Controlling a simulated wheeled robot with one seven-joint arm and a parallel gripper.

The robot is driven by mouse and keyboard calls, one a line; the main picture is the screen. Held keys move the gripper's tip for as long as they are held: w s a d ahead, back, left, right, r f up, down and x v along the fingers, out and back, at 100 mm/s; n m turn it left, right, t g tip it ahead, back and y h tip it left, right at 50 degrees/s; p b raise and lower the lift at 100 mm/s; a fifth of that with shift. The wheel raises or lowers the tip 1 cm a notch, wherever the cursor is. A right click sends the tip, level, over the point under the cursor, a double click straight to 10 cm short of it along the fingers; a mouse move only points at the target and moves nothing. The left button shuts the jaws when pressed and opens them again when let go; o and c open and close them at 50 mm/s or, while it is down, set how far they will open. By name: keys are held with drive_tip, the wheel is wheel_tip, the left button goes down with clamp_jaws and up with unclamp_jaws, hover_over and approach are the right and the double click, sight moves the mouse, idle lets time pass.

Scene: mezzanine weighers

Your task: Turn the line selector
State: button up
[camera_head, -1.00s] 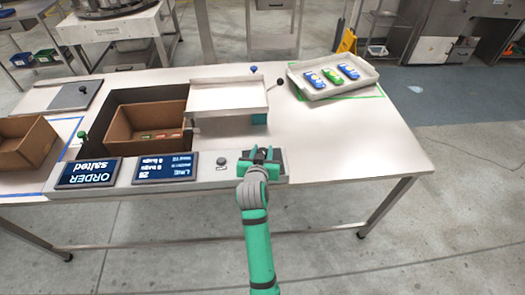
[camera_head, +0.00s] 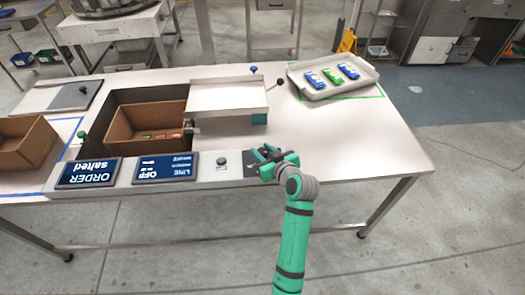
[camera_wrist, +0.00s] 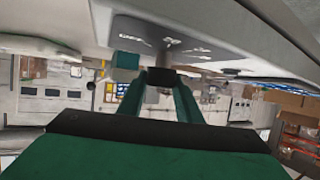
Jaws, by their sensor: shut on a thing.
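The line selector sits on a dark label plate (camera_head: 250,163) at the right end of the front console. In the wrist view its plate (camera_wrist: 185,40) carries white markings, one reading OFF. My gripper (camera_head: 268,155) is at the selector, shut on its dark knob (camera_wrist: 160,76), which shows between the green fingertips. The fingers hide most of the knob in the head view. The line display (camera_head: 166,168) shows LINE and OFF.
An order display (camera_head: 88,172) reads salted. A grey round button (camera_head: 221,161) stands left of the selector. A brown box (camera_head: 147,122) and a metal platform (camera_head: 228,97) lie behind. A tray (camera_head: 333,78) holds blue and green packets.

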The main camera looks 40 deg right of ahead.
drive_tip(key=shift+y, duration=0.3)
drive_tip(key=o, duration=1)
drive_tip(key=shift+o, duration=0.2)
drive_tip(key=v, duration=1)
drive_tip(key=shift+s, duration=0.4)
drive_tip(key=shift+a+r, duration=0.1)
